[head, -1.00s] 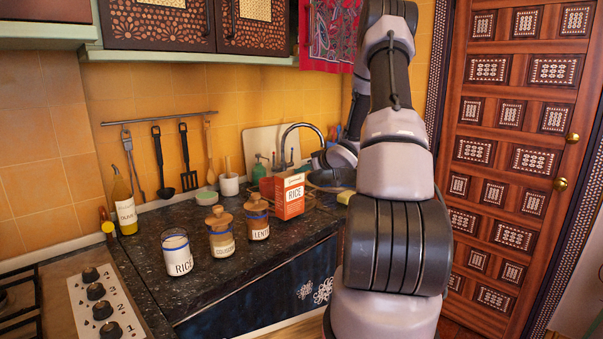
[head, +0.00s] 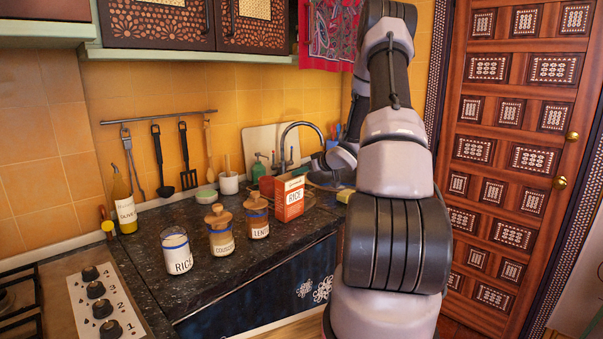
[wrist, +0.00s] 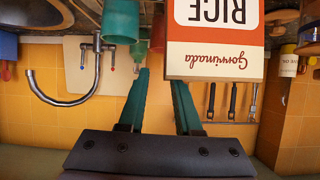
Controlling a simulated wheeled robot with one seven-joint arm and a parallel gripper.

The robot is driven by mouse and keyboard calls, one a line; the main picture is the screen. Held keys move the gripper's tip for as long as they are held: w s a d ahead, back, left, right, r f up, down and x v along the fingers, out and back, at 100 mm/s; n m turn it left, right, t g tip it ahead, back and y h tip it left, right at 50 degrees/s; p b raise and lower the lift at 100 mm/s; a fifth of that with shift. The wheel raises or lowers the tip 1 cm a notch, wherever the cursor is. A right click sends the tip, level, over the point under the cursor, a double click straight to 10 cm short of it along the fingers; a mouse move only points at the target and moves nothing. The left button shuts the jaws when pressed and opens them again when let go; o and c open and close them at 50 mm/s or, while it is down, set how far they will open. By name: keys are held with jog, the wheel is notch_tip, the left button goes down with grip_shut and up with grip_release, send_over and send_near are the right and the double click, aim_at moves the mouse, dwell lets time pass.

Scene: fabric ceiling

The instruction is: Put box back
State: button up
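An orange and white rice box (head: 290,198) stands upright on the dark counter (head: 225,275), behind the jars and in front of the tap. In the inverted wrist view, the box (wrist: 215,58) is large and close at the upper right. My gripper (wrist: 158,76) has two green fingers spread apart, with a gap between them. The box covers the tip of the right finger. The left finger is clear of the box, and I cannot tell if the right one touches it. In the head view my gripper's fingers are not clearly visible.
Jars labelled rice (head: 177,252), couscous (head: 220,232) and lentils (head: 257,218) stand left of the box. An olive oil bottle (head: 124,208) stands by the wall. The tap (head: 300,135) rises behind the box.

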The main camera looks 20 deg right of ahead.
jog(key=r+v, duration=0.1)
jog(key=v, duration=1.1)
jog(key=s+a+r+m+h, duration=0.2)
jog(key=r+h, duration=0.2)
jog(key=r, duration=0.3)
jog(key=s+a+r+m+h, duration=0.2)
jog(key=r+m+h, duration=0.1)
jog(key=r, duration=0.5)
jog(key=s+a+r+m+g+y, duration=0.1)
jog(key=s+a+r+g+y, duration=0.1)
jog(key=s+a, duration=0.8)
jog(key=s+a+r+m+g+y, duration=0.1)
jog(key=s+a+g+y, duration=0.1)
jog(key=s+a, duration=0.8)
jog(key=s, duration=0.5)
jog(key=shift+r+m+g+y, duration=0.35)
jog(key=shift+m+g+y, duration=0.05)
jog(key=shift+a, duration=0.2)
